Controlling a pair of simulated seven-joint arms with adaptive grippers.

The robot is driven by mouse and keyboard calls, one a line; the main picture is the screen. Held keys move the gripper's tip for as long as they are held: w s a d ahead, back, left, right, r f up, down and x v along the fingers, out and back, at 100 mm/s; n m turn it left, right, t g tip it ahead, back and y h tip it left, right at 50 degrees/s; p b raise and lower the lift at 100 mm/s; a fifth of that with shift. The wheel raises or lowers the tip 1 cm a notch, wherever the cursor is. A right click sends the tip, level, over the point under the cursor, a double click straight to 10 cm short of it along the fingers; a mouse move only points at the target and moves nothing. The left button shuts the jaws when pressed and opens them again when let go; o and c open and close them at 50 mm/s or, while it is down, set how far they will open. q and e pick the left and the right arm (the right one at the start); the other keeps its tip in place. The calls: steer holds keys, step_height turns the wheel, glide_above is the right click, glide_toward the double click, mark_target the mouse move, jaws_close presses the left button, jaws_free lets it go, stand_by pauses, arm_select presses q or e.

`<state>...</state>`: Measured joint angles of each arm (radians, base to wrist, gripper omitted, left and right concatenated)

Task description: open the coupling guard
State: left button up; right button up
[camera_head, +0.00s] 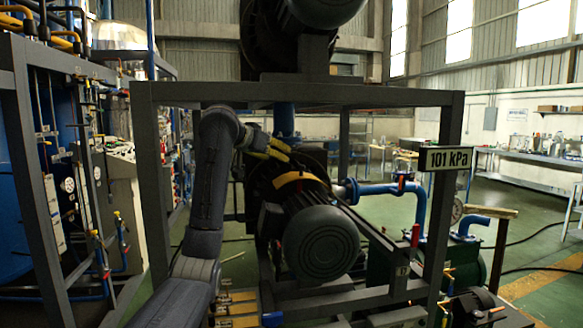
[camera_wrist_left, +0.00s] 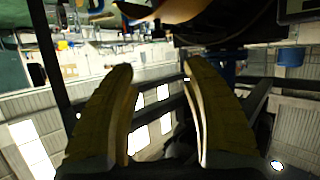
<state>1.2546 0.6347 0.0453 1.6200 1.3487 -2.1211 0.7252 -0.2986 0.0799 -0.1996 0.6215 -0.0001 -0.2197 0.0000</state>
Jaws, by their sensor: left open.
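The coupling guard appears to be the orange-yellow curved cover (camera_head: 297,180) above the dark motor (camera_head: 320,243) inside the grey frame. My left gripper (camera_head: 283,151) reaches in from the left, with its yellow fingers just above and behind the cover. In the left wrist view the two fingers (camera_wrist_left: 158,72) are spread wide with nothing between them. A tan-orange edge (camera_wrist_left: 175,8), probably the guard, shows at the top of that view, beyond the fingertips. I cannot tell whether a finger touches it. My right gripper is in neither view.
The grey frame (camera_head: 300,94) has a top beam and posts around the machine. A "101 kPa" sign (camera_head: 450,158) hangs at its right post. Blue pipes (camera_head: 395,190) run to the right. Another large dark machine (camera_head: 300,30) sits above. Open green floor lies at right.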

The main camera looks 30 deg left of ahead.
mark_target(301, 166)
arm_select(q)
steer(key=x, duration=1.6)
steer(key=shift+w+d+f, duration=0.1)
steer(key=shift+w+f, duration=0.1)
steer(key=shift+w, duration=0.1)
steer(key=shift+o, duration=0.2)
steer(key=c, duration=1.1)
